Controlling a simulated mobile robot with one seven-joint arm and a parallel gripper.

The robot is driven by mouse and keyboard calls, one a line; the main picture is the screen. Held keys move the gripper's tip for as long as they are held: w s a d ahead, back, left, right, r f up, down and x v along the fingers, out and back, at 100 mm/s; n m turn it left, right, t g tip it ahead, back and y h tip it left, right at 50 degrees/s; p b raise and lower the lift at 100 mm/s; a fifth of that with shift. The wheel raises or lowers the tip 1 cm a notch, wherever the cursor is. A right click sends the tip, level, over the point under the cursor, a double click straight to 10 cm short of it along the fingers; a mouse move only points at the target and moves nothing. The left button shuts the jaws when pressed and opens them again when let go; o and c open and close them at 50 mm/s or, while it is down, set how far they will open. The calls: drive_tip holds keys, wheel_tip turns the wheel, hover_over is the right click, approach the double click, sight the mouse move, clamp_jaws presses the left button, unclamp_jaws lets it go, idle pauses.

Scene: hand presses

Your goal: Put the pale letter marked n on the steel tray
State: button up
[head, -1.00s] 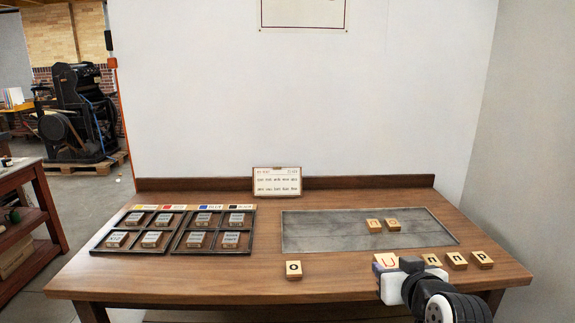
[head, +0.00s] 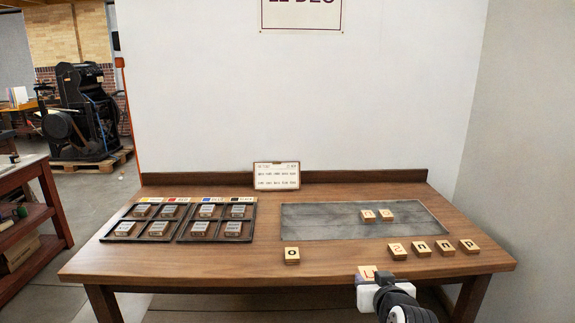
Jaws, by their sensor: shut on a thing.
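The steel tray (head: 310,235) is a flat grey plate on the bench, right of centre. Two pale wooden letter blocks lie on it, a left one (head: 368,216) and a right one (head: 386,215); their marks are too small to read surely. My gripper (head: 367,279) is shut on a pale block with a reddish mark (head: 367,271), at the bench's front edge; its letter is partly hidden. In front of the tray stand a block like a 2 or z (head: 397,252), two n-like blocks (head: 422,249) (head: 445,248) and a p-like block (head: 469,246).
A block marked o (head: 292,255) lies left of that row. Two dark compartment trays (head: 180,228) with several labelled blocks are at left. A small card (head: 276,176) stands at the back. Bare wood lies between the front blocks and the bench edge.

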drive_tip(key=w+a+f, duration=0.2)
drive_tip(key=f, duration=0.5)
drive_tip(key=w+a+f, duration=0.1)
drive_tip(key=a+f, duration=0.2)
drive_tip(key=f, duration=0.3)
drive_tip(key=s+a+f, duration=0.3)
drive_tip(key=a+f, duration=0.4)
drive_tip(key=f, duration=0.4)
drive_tip(key=s+a+f, duration=0.4)
drive_tip(key=a+f, duration=0.3)
drive_tip(key=f, duration=0.5)
drive_tip(key=shift+a, duration=0.15)
